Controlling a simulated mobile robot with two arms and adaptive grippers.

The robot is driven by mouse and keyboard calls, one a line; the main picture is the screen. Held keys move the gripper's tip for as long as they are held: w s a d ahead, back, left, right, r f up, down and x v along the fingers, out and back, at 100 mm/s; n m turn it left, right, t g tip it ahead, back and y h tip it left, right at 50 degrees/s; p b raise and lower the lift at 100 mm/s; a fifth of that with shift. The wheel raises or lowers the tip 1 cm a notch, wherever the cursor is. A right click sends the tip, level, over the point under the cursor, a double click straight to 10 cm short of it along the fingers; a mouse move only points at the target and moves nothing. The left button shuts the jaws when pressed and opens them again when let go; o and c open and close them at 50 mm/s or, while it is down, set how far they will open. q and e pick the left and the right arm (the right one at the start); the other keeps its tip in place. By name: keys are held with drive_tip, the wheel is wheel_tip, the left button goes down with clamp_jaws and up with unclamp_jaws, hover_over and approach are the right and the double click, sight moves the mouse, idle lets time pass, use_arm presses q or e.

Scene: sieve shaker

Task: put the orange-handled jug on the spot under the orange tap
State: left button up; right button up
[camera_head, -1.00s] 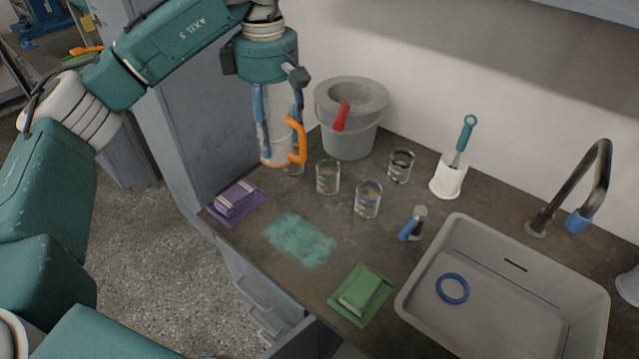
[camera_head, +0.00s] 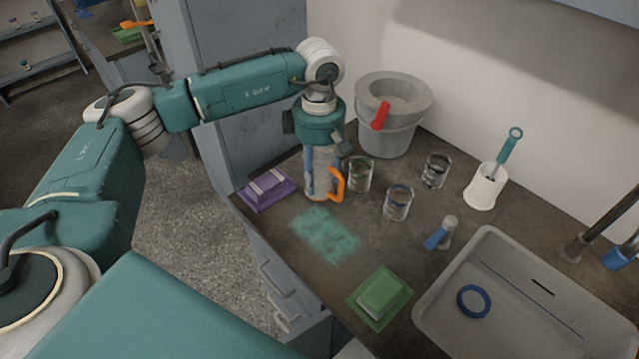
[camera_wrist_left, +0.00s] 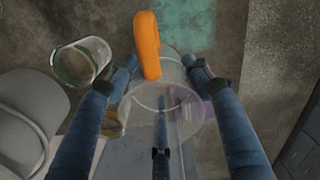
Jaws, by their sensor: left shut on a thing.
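The clear jug with the orange handle (camera_head: 337,185) is upright at the left part of the counter, between the purple sponge tray and the glass beakers. My left gripper (camera_head: 322,188) is shut on the jug's body from above, with blue fingers on either side. I cannot tell whether the jug's base touches the counter. In the left wrist view the orange handle (camera_wrist_left: 147,45) sticks out between the fingertips. An orange part (camera_head: 136,23) shows on another bench at the far upper left; I cannot tell whether it is the orange tap. My right gripper is out of view.
Glass beakers (camera_head: 397,203) stand close right of the jug. A grey bucket (camera_head: 390,135) with a red handle is behind. A purple sponge tray (camera_head: 266,189), a teal patch (camera_head: 325,236) and a green sponge tray (camera_head: 380,297) lie along the front. The sink (camera_head: 455,270) is right.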

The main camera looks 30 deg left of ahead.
sight(319, 188)
use_arm(q)
drive_tip(key=shift+f, duration=2.55)
drive_tip(key=o, duration=1.2)
drive_tip(key=shift+o, duration=0.2)
